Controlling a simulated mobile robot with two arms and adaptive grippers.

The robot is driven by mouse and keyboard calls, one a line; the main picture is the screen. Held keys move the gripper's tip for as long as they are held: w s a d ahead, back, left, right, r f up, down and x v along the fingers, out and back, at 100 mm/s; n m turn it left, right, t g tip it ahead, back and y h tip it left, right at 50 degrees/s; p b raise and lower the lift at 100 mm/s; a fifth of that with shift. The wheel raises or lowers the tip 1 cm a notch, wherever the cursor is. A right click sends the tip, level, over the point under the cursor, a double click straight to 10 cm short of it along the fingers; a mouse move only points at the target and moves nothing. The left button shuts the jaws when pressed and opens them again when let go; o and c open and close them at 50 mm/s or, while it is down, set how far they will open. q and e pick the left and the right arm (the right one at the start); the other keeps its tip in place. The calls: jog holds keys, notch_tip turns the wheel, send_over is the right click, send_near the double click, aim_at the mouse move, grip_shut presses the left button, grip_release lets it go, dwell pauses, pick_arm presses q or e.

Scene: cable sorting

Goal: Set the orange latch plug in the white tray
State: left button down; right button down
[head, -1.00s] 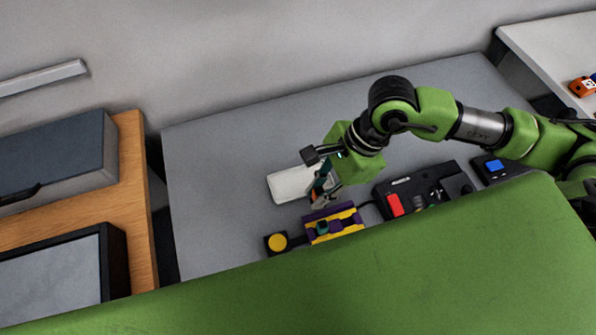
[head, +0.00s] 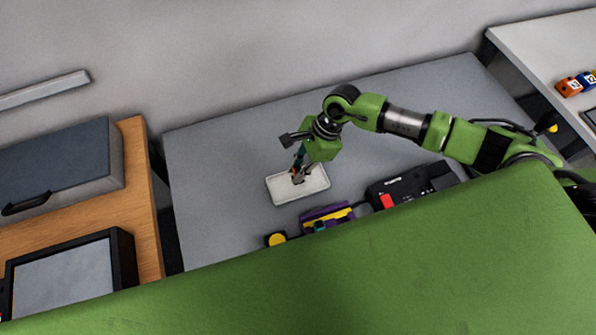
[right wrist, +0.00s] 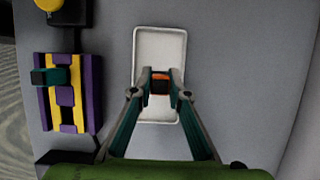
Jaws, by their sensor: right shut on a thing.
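The white tray (head: 284,193) lies on the grey table in the head view. It also shows in the right wrist view (right wrist: 160,45) as an upright rectangle with a raised rim. My right gripper (head: 298,177) is over the tray. In the right wrist view its two fingers (right wrist: 160,84) are shut on the orange latch plug (right wrist: 160,86), which shows as a small orange and dark block between the tips. The plug is over the middle of the tray. I cannot tell whether it touches the tray floor. My left gripper is not in view.
A purple and yellow fixture (head: 327,218) with a teal part sits near the tray's front, beside a yellow button (head: 276,239). A black device with a red switch (head: 387,201) stands to the right. A green surface covers the front of the view. The table behind the tray is clear.

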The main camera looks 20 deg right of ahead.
jog(key=shift+s+f+p, duration=0.1)
jog(key=shift+f+p, duration=0.2)
jog(key=shift+f, duration=0.7)
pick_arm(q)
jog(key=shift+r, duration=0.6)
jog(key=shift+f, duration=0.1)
pick_arm(e)
jog(key=shift+f, duration=0.1)
jog(key=shift+f+b, duration=0.15)
jog(key=shift+b, duration=0.15)
jog(key=c, duration=1.9)
grip_release()
